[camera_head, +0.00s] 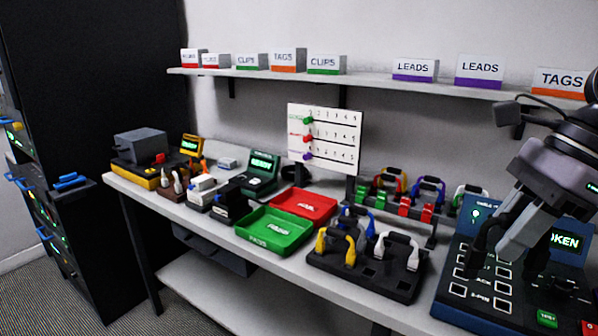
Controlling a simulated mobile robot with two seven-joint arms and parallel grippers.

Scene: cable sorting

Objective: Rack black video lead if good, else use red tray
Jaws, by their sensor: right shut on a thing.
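My right gripper (492,246) comes in from the upper right and is shut, low over the blue cable tester (470,290). The dark thing at its fingertips blends with the fingers, and its shape is hard to make out; it may be the black video lead. The tester's screen (566,241) is partly covered by my arm and reads "...OKEN". A small green light glows at its upper left. The red tray (318,199) lies on the bench, empty, behind the green tray (262,241) marked PASS. The rack (432,240) at the back holds several coloured leads. My left gripper is not in view.
A black holder (322,262) with yellow, blue and white leads stands between the trays and the tester. A white peg board (325,138) stands behind. Small devices crowd the bench's left end. Labelled boxes line the wall shelf (370,79).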

